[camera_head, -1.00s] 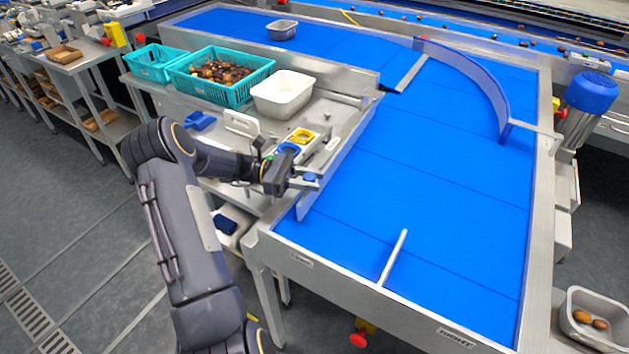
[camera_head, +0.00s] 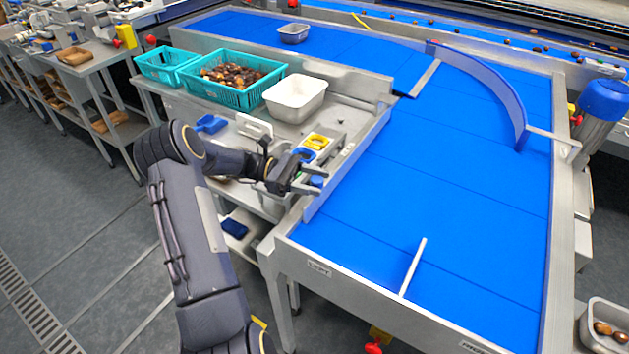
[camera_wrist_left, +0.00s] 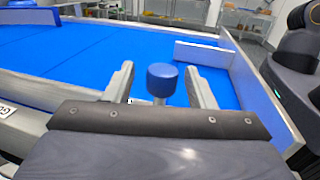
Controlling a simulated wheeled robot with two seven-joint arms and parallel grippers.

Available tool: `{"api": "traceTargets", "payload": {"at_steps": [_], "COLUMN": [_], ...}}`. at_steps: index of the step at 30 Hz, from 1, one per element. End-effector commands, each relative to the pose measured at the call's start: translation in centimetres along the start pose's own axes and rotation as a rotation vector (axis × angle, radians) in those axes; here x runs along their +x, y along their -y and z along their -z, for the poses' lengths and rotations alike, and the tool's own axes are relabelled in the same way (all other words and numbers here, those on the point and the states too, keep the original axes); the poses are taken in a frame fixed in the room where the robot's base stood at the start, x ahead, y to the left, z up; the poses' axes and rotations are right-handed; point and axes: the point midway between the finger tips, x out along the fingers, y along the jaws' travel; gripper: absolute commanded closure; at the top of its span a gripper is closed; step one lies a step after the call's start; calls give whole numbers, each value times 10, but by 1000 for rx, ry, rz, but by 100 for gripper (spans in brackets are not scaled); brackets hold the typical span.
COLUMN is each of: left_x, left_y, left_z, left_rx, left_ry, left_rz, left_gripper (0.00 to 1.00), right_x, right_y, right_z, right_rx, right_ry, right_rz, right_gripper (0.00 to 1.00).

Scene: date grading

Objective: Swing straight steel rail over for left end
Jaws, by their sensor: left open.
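The straight steel rail (camera_head: 347,163) stands along the left side of the blue belt (camera_head: 430,200), its blue face toward the belt. A blue knob (camera_head: 317,181) is by its near end. My left gripper (camera_head: 310,173) is at the knob, left of the rail. In the left wrist view the knob (camera_wrist_left: 162,78) on its grey stem stands between the two open fingers of my left gripper (camera_wrist_left: 161,88), with gaps on both sides. Whether the fingers touch it lower down is hidden. My right gripper is not in view.
A short steel bar (camera_head: 412,268) stands on the near belt. A curved blue guide (camera_head: 490,80) stands at the far right. A white bin (camera_head: 295,98), a teal crate of dates (camera_head: 232,80) and a yellow-ringed fixture (camera_head: 318,142) are on the side bench. The belt middle is clear.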

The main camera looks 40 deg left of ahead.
Motion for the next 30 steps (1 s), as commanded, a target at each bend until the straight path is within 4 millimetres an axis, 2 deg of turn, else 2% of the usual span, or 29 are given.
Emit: {"api": "traceTargets", "payload": {"at_steps": [7,15,21,30], "left_x": [-6,-51,-74,-78], "left_y": [0,0,0,0], "left_z": [2,2,1,0], "left_rx": [1,1,0,0], "left_ry": [0,-1,0,0], "left_rz": [0,-2,-1,0], "left_gripper": [50,50,50,50], "right_x": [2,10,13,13], "right_y": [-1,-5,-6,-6], "right_z": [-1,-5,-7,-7], "right_rx": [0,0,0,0], "right_ry": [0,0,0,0], "right_rz": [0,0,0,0], "right_gripper": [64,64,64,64]}}
